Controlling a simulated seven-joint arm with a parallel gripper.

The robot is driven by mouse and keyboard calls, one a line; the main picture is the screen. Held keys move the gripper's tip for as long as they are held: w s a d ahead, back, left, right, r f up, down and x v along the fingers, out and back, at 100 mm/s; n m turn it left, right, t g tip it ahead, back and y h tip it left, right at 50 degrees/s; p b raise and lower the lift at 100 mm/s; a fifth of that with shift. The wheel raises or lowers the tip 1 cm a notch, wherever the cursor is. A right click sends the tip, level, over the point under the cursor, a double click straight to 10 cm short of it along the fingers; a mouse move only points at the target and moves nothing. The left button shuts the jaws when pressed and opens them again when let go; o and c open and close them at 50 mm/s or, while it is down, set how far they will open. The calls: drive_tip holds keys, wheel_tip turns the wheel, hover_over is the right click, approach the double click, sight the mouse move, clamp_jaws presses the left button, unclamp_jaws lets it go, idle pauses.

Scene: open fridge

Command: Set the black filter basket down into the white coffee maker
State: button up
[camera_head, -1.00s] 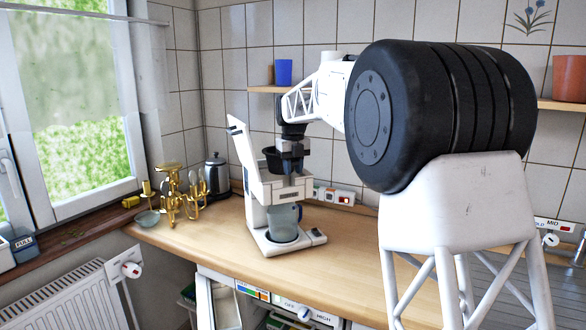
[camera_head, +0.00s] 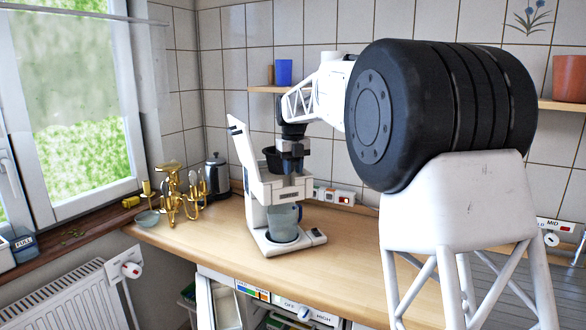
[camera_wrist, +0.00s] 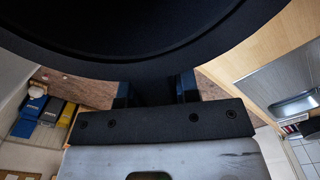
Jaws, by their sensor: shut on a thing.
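The white coffee maker (camera_head: 257,205) stands on the wooden counter with its lid tilted up at the back left. A bluish cup or jug (camera_head: 284,222) stands on its base plate. The black filter basket (camera_head: 270,156) is at the top of the coffee maker, partly hidden behind my gripper (camera_head: 290,168). My gripper is shut on the basket. In the wrist view the basket (camera_wrist: 150,45) fills the upper part, with the dark fingers of my gripper (camera_wrist: 157,92) at its near side. I cannot tell whether the basket rests on its seat.
A wall shelf with a blue cup (camera_head: 284,72) is behind the arm. The counter is clear to the right of the coffee maker.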

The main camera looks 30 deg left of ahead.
wheel_tip(320, 180, down, 8)
drive_tip(key=shift+f, duration=0.2)
idle(4.4)
drive_tip(key=o, duration=1)
drive_tip(key=shift+r, duration=0.2)
drive_tip(key=shift+r, duration=3.25)
